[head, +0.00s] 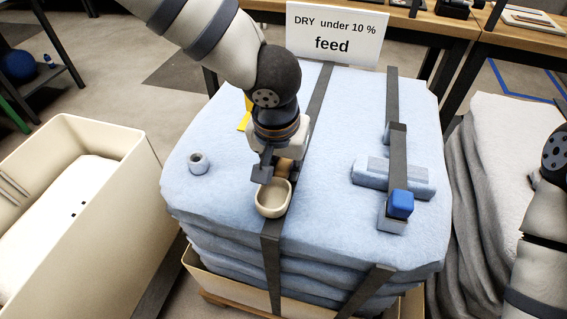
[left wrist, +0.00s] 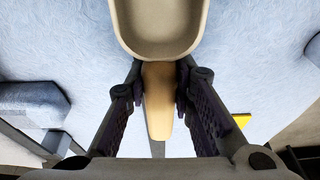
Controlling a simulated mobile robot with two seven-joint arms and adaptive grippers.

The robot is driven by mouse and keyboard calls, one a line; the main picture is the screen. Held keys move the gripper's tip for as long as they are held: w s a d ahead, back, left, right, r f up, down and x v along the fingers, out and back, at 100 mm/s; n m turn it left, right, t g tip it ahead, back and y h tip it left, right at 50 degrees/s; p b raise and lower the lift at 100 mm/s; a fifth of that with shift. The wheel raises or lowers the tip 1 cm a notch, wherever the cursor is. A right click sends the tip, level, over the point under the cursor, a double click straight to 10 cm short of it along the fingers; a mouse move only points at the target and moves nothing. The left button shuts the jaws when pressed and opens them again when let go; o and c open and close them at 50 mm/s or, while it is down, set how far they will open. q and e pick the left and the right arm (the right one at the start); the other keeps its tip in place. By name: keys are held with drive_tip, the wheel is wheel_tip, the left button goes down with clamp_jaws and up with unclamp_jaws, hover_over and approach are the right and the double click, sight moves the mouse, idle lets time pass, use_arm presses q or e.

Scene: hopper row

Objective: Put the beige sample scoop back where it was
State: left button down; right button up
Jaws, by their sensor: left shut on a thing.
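The beige sample scoop (head: 272,200) is over the blue bale stack (head: 330,225), with its bowl toward the front. Its bowl (left wrist: 160,28) also shows in the left wrist view, cut off by the top edge. My left gripper (head: 279,171) points down at the stack and is shut on the scoop's tan handle, which lies between the two fingers in the left wrist view. I cannot tell whether the bowl touches the stack. My right gripper is out of view; only part of the right arm shows at the right edge.
A "DRY under 10 % feed" sign (head: 336,33) stands behind the stack. A small grey ring-shaped piece (head: 199,163) lies on the left of the top. A blue-capped buckle (head: 400,204) sits on the right strap. A large beige bin (head: 92,128) stands left, a grey stack (head: 497,150) right.

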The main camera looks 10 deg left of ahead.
sight(279, 178)
use_arm(q)
drive_tip(key=shift+f, duration=0.35)
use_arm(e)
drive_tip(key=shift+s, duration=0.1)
use_arm(q)
drive_tip(key=c, duration=1.4)
unclamp_jaws()
drive_tip(key=p+v, duration=0.1)
drive_tip(key=v, duration=1.2)
drive_tip(key=shift+w+r, duration=0.15)
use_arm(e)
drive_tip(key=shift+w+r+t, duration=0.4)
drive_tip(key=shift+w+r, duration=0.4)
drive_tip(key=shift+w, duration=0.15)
